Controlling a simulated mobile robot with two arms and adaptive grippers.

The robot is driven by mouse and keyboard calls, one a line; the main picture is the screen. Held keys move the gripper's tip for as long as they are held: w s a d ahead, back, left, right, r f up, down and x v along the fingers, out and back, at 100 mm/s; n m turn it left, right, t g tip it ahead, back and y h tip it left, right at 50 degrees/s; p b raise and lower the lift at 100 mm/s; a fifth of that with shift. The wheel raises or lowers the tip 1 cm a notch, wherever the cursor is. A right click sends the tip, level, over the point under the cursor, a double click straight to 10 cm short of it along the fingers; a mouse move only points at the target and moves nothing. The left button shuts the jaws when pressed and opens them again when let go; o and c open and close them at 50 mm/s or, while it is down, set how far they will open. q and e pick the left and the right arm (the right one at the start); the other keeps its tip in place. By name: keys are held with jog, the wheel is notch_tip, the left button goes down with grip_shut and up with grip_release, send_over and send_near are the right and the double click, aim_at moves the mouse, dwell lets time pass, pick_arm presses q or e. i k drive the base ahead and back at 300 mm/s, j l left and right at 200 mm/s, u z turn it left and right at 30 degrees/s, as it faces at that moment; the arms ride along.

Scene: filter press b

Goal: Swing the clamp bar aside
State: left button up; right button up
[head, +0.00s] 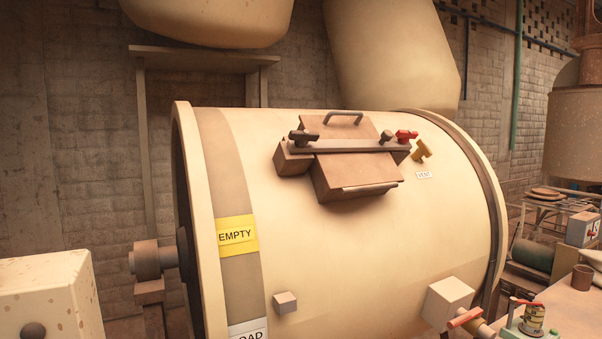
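The clamp bar (350,145) is a dark grey bar lying across the brown hatch (355,175) on top of the large cream drum (340,255). It runs roughly left to right. A black knob (303,136) sits at its left end. A second black knob (387,137) and a red knob (406,135) sit toward its right end. The hatch lid has a dark loop handle (343,116) above the bar and a pale strip along its lower edge. The lid looks shut under the bar. Neither gripper is in the head view.
A yellow valve handle (423,149) stands just right of the bar, above a VENT label (424,175). A brown bearing block (147,261) is left of the drum. A bench (568,306) with a cup and a can is at right. Two cream vessels hang above.

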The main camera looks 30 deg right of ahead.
aim_at(386, 143)
jog(key=z, duration=1.25)
